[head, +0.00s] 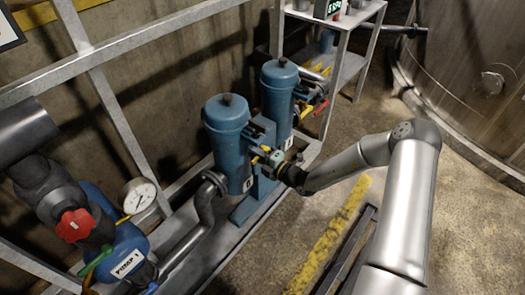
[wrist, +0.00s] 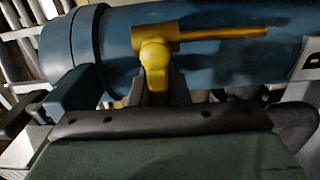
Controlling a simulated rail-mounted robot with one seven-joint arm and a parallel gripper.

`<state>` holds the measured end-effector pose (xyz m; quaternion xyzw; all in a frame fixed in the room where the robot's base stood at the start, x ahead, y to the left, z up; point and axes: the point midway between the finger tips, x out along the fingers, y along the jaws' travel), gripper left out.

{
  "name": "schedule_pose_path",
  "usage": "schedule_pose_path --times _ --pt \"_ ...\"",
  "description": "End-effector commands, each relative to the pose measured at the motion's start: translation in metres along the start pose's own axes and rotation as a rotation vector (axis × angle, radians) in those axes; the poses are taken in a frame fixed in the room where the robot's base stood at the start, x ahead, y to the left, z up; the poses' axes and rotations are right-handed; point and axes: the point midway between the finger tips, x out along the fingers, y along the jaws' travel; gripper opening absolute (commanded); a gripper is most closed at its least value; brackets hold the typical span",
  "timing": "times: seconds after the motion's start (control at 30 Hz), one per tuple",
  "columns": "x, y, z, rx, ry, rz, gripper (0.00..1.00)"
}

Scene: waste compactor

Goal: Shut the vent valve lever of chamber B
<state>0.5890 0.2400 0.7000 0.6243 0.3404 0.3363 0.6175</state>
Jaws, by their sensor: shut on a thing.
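Two blue upright chambers with domed lids stand on the frame in the head view, a near one (head: 227,140) and a far one (head: 278,95). Their small white labels are too small to read. My gripper (head: 268,158) is at the side of the near chamber, partly hiding its fittings. In the wrist view, a yellow lever (wrist: 235,32) lies along the blue chamber body (wrist: 200,62), its handle pointing right, away from the lid end. My gripper (wrist: 153,90) is shut on the yellow lever at its rounded hub end. The fingertips are dark and partly hidden.
Left of the near chamber are a dark pipe (head: 203,200), a pressure gauge (head: 139,196), a red knob (head: 75,225) and a blue pump (head: 125,245). Red and yellow handles (head: 318,106) sit by the far chamber. Open floor with a yellow stripe (head: 328,240) lies in front.

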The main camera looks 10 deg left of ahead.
Motion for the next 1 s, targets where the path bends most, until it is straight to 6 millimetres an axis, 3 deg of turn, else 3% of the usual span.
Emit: schedule_pose_path --times 0.33,0.37,0.43,0.77,0.87,1.0 --pt "0.000 -0.001 -0.001 0.008 0.002 -0.001 0.00" --pt "0.000 -0.001 -0.001 0.008 0.002 -0.001 0.18" --pt "0.000 -0.001 -0.001 0.008 0.002 -0.001 0.37" --pt "-0.002 0.000 0.000 0.005 0.000 -0.001 0.37" --pt "-0.011 -0.001 0.000 0.004 0.000 -0.002 0.37" --pt "-0.037 -0.001 0.001 0.006 -0.003 -0.002 0.37"
